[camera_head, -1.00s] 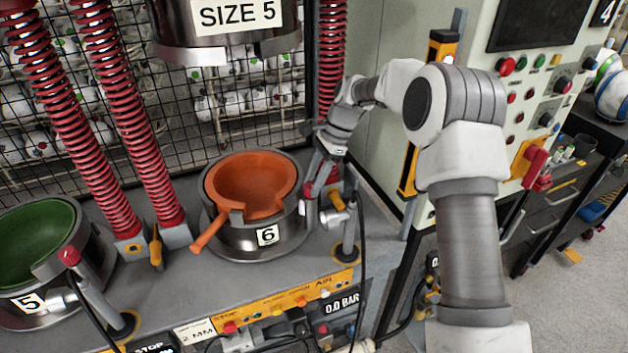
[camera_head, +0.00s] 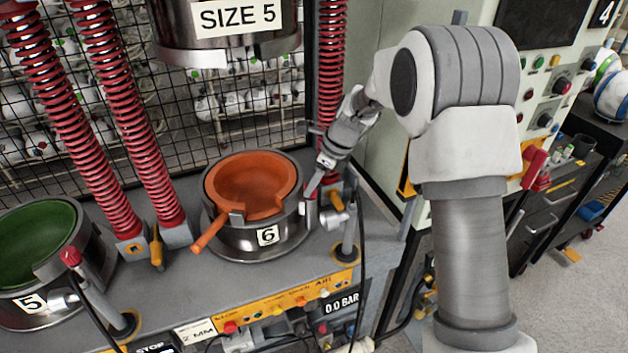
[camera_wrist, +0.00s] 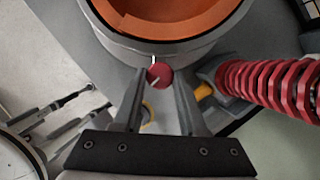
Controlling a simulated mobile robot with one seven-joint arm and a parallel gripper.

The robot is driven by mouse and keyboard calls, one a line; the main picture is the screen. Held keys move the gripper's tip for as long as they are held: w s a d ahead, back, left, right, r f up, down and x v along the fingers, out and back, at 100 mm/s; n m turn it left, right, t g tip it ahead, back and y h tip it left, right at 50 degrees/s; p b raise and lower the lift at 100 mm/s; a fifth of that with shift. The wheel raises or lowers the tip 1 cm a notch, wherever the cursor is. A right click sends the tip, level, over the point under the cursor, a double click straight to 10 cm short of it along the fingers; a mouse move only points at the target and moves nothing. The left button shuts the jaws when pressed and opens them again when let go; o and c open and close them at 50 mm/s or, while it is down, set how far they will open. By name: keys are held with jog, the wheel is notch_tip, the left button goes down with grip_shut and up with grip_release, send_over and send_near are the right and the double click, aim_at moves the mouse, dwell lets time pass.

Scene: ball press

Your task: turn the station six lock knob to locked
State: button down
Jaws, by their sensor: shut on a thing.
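In the head view my gripper (camera_head: 311,190) reaches down to the right side of the station six mould (camera_head: 268,236), a metal ring with an orange lining and the label 6. There the knob is mostly hidden by my fingers.
The orange handle (camera_head: 209,233) sticks out front left of the mould. A grey post (camera_head: 348,236) stands close on the right. A red spring column (camera_wrist: 268,82) rises beside my gripper. The green station five mould (camera_head: 32,245) is at the left.

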jog(key=shift+r+m, duration=0.1)
jog(key=shift+m, duration=0.5)
jog(key=shift+t+p, duration=0.3)
jog(key=shift+t, duration=0.1)
jog(key=c, duration=0.7)
grip_release()
jog(key=shift+c, duration=0.2)
jog(key=b+v, duration=0.1)
jog(key=v, duration=1.6)
jog(key=shift+r, duration=0.2)
jog(key=shift+a, duration=0.1)
